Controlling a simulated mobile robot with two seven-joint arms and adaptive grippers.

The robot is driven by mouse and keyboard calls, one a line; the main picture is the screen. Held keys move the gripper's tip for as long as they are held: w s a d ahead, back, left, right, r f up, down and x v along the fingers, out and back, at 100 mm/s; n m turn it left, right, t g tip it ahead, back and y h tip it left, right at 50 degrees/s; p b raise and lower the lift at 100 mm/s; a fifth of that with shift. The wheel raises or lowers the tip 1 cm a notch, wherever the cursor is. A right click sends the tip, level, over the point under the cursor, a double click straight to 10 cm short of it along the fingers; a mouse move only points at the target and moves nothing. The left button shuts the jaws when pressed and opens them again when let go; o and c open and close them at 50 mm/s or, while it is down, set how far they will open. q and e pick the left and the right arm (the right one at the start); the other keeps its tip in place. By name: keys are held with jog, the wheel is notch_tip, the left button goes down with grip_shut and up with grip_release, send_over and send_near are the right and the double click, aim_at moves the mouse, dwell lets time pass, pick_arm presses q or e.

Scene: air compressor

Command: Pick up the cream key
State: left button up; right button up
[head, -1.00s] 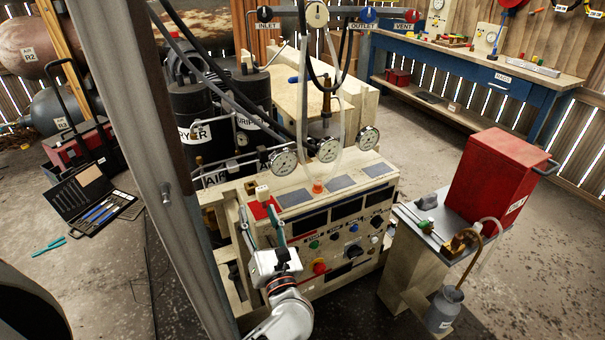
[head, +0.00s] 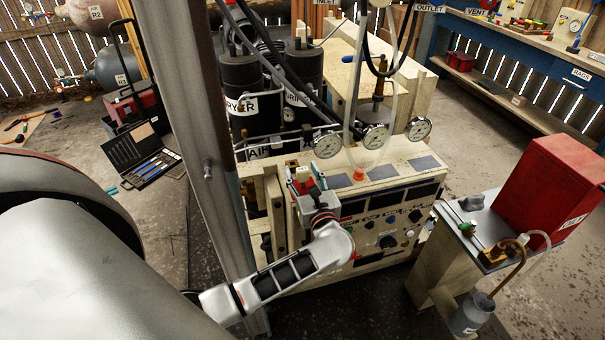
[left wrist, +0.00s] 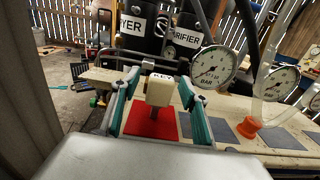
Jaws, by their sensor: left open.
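The cream key (left wrist: 160,92), a block labelled KEY, stands upright over a red pad (left wrist: 150,124) on the compressor cabinet's top. In the head view the key (head: 303,174) shows at the cabinet's left end. My left gripper (left wrist: 159,88) is open, with one teal-padded finger on each side of the key. Gaps show between the key and both fingers, so it is not gripped. In the head view the left gripper (head: 305,182) covers most of the red pad. My right gripper is in neither view.
Round gauges (head: 375,136) stand behind the cabinet top, and an orange fitting (left wrist: 250,124) is right of the key. Grey pads (head: 383,172) lie along the top. A red box (head: 545,190) is at right.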

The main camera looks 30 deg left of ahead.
aim_at(302, 169)
pick_arm(q)
jog(key=c, duration=1.2)
jog(key=shift+r, duration=0.1)
notch_tip(302, 169, up, 20)
